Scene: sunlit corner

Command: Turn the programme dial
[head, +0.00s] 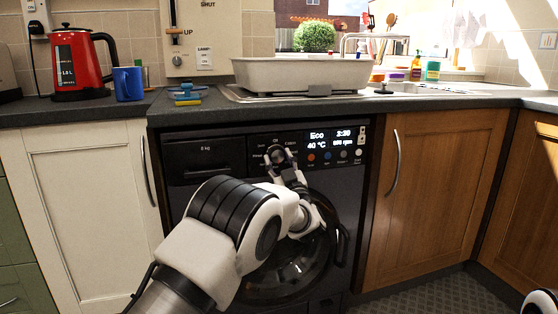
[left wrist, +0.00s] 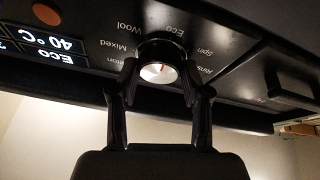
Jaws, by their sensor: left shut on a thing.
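The programme dial (left wrist: 158,72) is a round knob with a light face and a small red mark, on the black front panel of the washing machine (head: 230,150). Words such as Wool, Mixed, Eco and Spin ring it in the left wrist view. My left gripper (head: 280,158) is at the dial, and in the left wrist view its two fingers (left wrist: 158,88) are shut on the dial from both sides. The display (head: 330,139) reads Eco, 40 °C and 3:30. My left arm hides part of the round door (head: 300,268).
A row of small buttons (head: 327,156) lies below the display, right of the dial. A detergent drawer (head: 203,158) is left of it. The worktop above holds a red kettle (head: 80,68), a blue mug (head: 128,84) and a pale basin (head: 300,75). Cupboards flank the machine.

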